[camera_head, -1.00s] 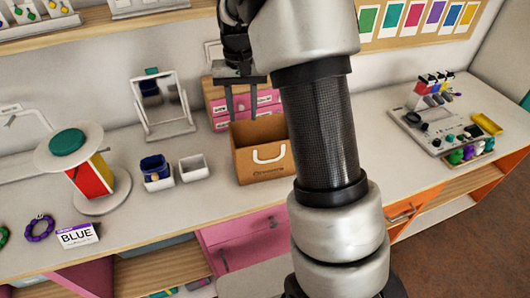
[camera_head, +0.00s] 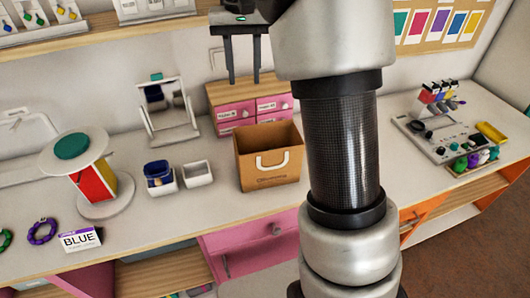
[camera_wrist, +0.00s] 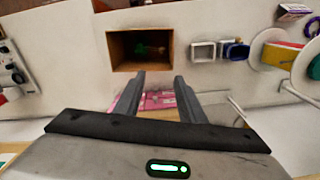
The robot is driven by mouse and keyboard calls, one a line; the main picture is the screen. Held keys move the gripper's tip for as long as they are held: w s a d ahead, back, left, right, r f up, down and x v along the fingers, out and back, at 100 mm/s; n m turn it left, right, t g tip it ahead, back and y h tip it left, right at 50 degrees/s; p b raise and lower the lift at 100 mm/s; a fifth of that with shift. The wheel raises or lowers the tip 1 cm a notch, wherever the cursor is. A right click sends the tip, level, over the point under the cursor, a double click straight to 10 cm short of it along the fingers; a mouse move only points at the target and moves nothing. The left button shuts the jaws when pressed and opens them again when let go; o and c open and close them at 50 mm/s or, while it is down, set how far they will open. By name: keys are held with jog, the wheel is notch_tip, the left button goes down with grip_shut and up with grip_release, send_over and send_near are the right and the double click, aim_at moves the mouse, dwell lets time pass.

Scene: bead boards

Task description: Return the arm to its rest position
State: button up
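My gripper (camera_head: 244,80) hangs high in the head view, its two dark fingers pointing down with a clear gap between them. It is open and nothing is between the fingers. It is above and behind the brown box, in front of the wall and over the pink drawer unit. In the wrist view, the open gripper (camera_wrist: 158,82) shows at the picture's middle, with the brown box beyond its fingertips. My arm fills the middle right of the head view.
A brown box (camera_head: 248,185) stands on the white counter; dark green things show inside it in the wrist view. Left of it are two small bins (camera_head: 197,173), a mirror (camera_head: 170,135) and a round stand (camera_head: 106,205). A pink drawer unit (camera_head: 236,111) stands behind. A device (camera_head: 440,140) sits right.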

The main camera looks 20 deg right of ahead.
jog(key=s+a+r+n+t, duration=0.1)
jog(key=s+r+t, duration=0.3)
jog(key=s, duration=1)
jog(key=s+a+f+n+t, duration=0.1)
jog(key=s+f, duration=0.3)
jog(key=s, duration=0.8)
jog(key=shift+s+a+n+t, duration=0.2)
jog(key=shift+n+t, duration=0.1)
jog(key=shift+n, duration=0.2)
jog(key=shift+f, duration=0.1)
